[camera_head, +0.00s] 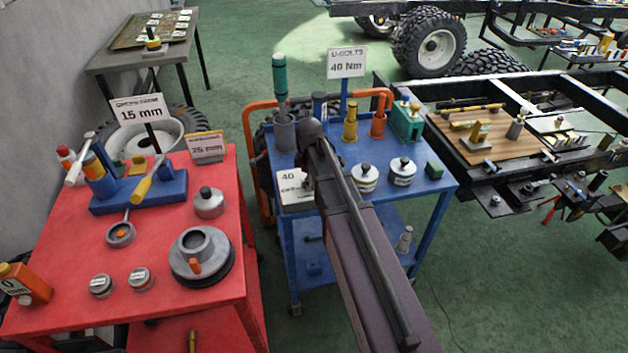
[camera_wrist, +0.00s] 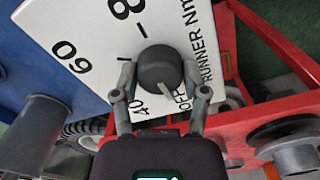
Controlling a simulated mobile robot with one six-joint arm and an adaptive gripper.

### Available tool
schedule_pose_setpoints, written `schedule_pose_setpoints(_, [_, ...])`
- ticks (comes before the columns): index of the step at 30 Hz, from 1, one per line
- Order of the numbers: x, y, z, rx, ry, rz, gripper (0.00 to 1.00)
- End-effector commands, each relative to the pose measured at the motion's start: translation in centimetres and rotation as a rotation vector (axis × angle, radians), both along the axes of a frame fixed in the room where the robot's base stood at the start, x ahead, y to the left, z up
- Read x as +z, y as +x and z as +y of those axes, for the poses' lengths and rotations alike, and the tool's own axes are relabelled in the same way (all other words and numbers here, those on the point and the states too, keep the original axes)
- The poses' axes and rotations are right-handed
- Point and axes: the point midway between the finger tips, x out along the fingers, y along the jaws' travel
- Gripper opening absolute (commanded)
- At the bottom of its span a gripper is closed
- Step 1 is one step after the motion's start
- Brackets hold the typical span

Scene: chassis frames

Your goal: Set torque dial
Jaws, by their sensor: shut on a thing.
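The torque dial is a dark round knob (camera_wrist: 158,66) on a white plate (camera_wrist: 95,30) in the wrist view. The plate carries the marks 60, 40 and OFF, a partly hidden 8, and the words RUNNER Nm. My gripper (camera_wrist: 160,78) has one finger on each side of the knob and is shut on it. I cannot tell which mark the knob points to. In the head view the plate (camera_head: 291,200) lies at the front left of the blue cart, and my arm hides most of the gripper. A sign (camera_head: 347,63) above the cart reads U-BOLTS 40 Nm.
The blue cart (camera_head: 437,203) also holds a teal-handled tool (camera_head: 280,78), a green box (camera_head: 408,121) and weights (camera_head: 403,168). A red cart (camera_head: 75,250) stands to the left with jars and tools. A chassis frame (camera_head: 470,155) is at the right. Green floor separates them.

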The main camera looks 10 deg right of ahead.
Motion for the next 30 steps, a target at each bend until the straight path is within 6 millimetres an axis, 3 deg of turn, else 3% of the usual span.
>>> schedule_pose_setpoints(8, [-0.03, -0.07, 0.04, 0.002, 0.001, 0.002, 0.1])
schedule_pose_setpoints(9, [-0.03, -0.07, 0.03, 0.002, 0.001, 0.002, 0.6])
schedule_pose_setpoints(12, [-0.02, -0.08, 0.02, 0.001, 0.001, 0.002, 0.9])
schedule_pose_setpoints(30, [0.06, -0.04, -0.05, -0.001, -0.001, 0.001, 0.93])
